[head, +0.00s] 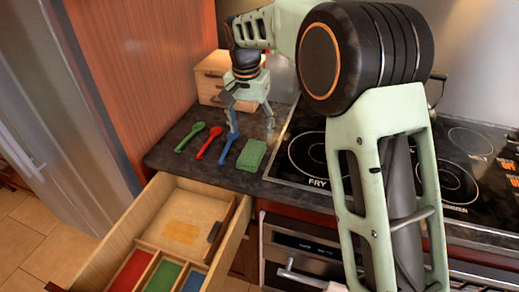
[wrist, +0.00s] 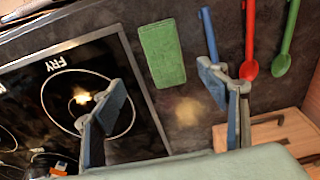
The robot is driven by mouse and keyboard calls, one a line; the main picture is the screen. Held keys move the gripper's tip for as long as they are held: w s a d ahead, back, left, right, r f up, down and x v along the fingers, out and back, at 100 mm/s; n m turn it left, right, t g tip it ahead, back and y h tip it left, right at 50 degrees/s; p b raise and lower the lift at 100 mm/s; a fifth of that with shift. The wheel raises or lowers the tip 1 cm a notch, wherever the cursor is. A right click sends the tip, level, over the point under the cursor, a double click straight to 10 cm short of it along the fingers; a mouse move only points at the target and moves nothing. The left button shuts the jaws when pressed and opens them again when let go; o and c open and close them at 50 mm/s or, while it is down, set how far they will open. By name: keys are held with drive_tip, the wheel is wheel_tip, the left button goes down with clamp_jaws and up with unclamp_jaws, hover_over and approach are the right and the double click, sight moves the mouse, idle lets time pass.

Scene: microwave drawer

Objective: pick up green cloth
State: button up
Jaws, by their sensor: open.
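The green cloth (head: 252,154) lies folded flat on the dark countertop, left of the stove. It also shows in the wrist view (wrist: 162,53), top centre, as a green rectangle. My gripper (head: 252,132) is open and empty above the counter behind the cloth. In the wrist view my gripper's fingers (wrist: 165,100) are spread wide, and the cloth lies beyond them, between their directions and apart from them.
Blue, red and green spoons (head: 210,142) lie left of the cloth; the blue one is closest to a finger. The black stove (head: 300,170) is at right. An open drawer (head: 110,235) with coloured compartments is below. A wooden box (head: 211,75) stands behind.

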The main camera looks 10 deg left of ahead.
hover_over(252, 151)
drive_tip(key=s, duration=0.2)
drive_tip(key=f, duration=0.4)
drive_tip(key=shift+w+d+f, duration=0.1)
drive_tip(key=shift+w+f, duration=0.05)
drive_tip(key=shift+w, duration=0.05)
drive_tip(key=shift+w+f+p, duration=0.15)
drive_tip(key=shift+w+f, duration=0.1)
drive_tip(key=shift+f, duration=0.6)
drive_tip(key=shift+w+f+p, duration=0.1)
drive_tip(key=shift+w+f, duration=0.1)
drive_tip(key=shift+f, duration=0.65)
drive_tip(key=shift+w+f+p, duration=0.15)
drive_tip(key=shift+w+f, duration=0.1)
drive_tip(key=shift+f, duration=0.6)
drive_tip(key=c, duration=1.1)
